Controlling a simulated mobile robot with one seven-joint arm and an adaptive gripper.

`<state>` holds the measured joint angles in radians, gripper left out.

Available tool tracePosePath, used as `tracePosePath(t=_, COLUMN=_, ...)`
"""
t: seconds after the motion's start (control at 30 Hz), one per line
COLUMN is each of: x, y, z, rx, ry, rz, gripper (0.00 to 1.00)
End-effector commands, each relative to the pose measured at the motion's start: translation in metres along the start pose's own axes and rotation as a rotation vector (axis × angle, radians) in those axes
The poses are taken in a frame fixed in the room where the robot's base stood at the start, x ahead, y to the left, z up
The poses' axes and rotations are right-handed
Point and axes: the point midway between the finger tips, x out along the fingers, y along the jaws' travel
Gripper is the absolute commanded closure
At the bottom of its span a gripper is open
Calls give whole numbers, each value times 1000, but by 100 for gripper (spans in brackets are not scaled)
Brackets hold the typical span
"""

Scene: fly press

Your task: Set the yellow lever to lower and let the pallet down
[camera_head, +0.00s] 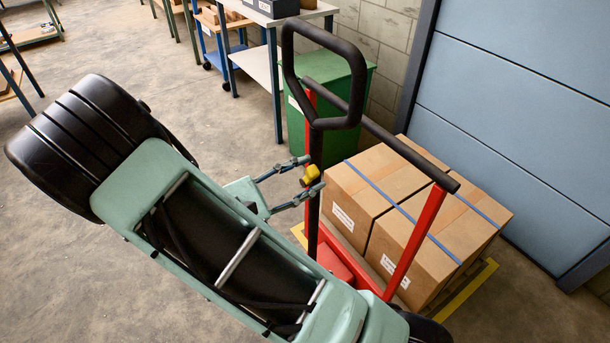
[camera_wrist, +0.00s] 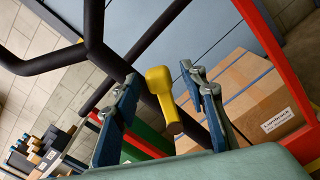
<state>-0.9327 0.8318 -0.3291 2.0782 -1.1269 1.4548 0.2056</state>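The yellow lever (camera_head: 311,175) is on the black upright of the hand truck's handle in the head view. In the wrist view the yellow lever (camera_wrist: 160,90) stands between my two fingers, with a visible gap on each side. My gripper (camera_head: 312,174) is open, its fingertips reaching to either side of the lever; it also shows in the wrist view (camera_wrist: 160,76). The red pallet truck (camera_head: 420,235) stands by the wooden pallet (camera_head: 343,238), which carries strapped cardboard boxes (camera_head: 375,180) and is mostly hidden by them. Its height above the floor cannot be told.
A black loop handle (camera_head: 357,85) rises above the lever, and a black crossbar (camera_head: 385,135) runs behind it. A green bin (camera_head: 325,85) and a workbench (camera_head: 255,30) stand behind. A blue panelled door (camera_head: 520,100) is at right. Yellow marking (camera_head: 470,291) edges the load. Left floor is open.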

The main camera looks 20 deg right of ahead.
Motion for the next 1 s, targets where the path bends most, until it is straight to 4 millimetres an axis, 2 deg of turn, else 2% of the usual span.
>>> tracePosePath(t=0.17, x=-13, y=0, z=-1, rx=1, ry=3, rz=2, gripper=61)
tracePosePath(t=0.5, x=-83, y=0, z=-1, rx=1, ry=3, rz=3, gripper=61)
tracePosePath(t=0.63, x=-104, y=0, z=-1, rx=0, ry=3, rz=2, gripper=61)
tracePosePath(t=0.8, x=-118, y=0, z=0, rx=1, ry=1, rz=0, gripper=61)
tracePosePath(t=1.0, x=-120, y=0, z=0, rx=0, ry=0, rz=0, gripper=61)
